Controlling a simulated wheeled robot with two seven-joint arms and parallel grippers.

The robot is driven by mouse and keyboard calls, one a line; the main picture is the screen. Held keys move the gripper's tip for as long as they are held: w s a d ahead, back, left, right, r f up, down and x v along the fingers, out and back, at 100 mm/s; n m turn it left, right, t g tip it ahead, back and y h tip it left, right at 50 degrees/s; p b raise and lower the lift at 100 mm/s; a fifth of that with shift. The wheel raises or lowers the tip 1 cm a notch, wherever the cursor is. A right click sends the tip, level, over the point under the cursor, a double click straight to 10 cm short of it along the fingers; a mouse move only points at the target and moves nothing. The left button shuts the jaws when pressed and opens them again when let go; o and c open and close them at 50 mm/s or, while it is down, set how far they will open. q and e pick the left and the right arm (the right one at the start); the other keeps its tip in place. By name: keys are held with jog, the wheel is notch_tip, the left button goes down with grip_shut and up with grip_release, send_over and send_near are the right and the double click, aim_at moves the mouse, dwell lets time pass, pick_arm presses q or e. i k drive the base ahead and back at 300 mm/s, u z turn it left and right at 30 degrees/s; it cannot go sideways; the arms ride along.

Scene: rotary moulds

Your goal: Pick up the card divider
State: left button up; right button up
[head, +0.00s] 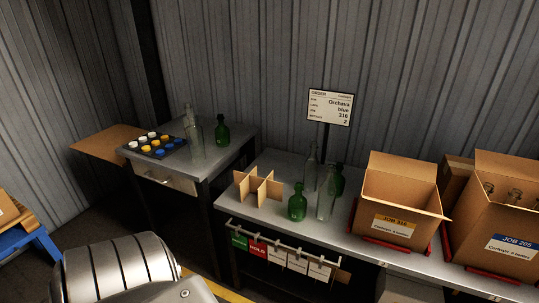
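The card divider (258,188) is a tan cardboard piece of crossed, slotted panels. It stands upright on the left part of the grey metal bench (350,234), near the bench's left end. Nothing is holding it. Green and clear bottles stand close to its right. Neither of my grippers is in view; only a rounded grey part of my own body shows at the lower left.
A green bottle (297,202) and a clear bottle (326,194) stand right of the divider. An open carton (401,193) and a larger carton (506,210) holding bottles stand further right. An order sign (330,107) rises behind. A cap tray (156,146) sits on the left table.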

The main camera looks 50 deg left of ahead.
aim_at(264, 189)
jog(key=u, duration=0.65)
jog(key=i, duration=1.05)
jog(key=u, duration=0.8)
